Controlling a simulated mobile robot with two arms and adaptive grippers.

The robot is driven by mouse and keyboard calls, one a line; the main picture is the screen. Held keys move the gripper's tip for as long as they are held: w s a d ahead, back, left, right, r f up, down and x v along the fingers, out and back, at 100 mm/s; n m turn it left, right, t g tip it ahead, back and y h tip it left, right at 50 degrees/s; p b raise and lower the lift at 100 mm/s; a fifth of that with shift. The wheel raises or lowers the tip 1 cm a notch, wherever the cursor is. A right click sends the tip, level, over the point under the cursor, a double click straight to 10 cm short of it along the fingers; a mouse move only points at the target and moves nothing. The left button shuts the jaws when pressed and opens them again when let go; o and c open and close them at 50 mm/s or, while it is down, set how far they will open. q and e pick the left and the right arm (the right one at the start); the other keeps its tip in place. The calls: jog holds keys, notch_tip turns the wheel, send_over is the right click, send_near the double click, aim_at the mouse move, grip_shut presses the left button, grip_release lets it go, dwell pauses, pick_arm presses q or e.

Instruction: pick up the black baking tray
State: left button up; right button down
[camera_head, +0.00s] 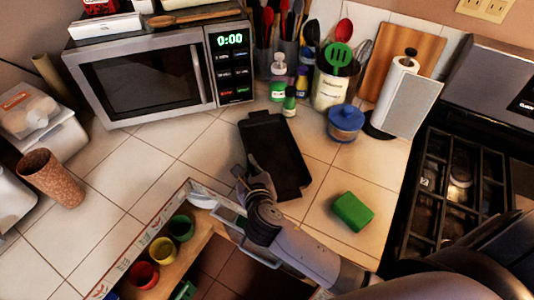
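The black baking tray (270,132) lies flat on the tiled counter, in the middle of the head view, below the microwave's right end. My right gripper (246,168) is at the tray's left edge, near its lower half. Its fingertips overlap the edge in the picture. The fingers are small and dark, so I cannot tell whether they are open or shut, or whether they touch the tray. The gripper and wrist cover part of the tray's lower left side. My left gripper is not in view.
A green sponge (352,212) lies right of the tray. A blue-lidded jar (345,123) and small bottles stand behind it. The microwave (150,75) is at the back left, the stove (450,190) at the right. An open drawer with colored cups (162,250) lies below the counter edge.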

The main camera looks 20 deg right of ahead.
jog(key=shift+s+d+f, duration=0.15)
jog(key=shift+s+f, duration=0.05)
jog(key=shift+f, duration=0.25)
notch_tip(320, 180, up, 21)
jog(key=p, duration=0.2)
jog(key=shift+w+f, duration=0.2)
jog(key=shift+w, duration=0.05)
jog(key=shift+d, duration=0.1)
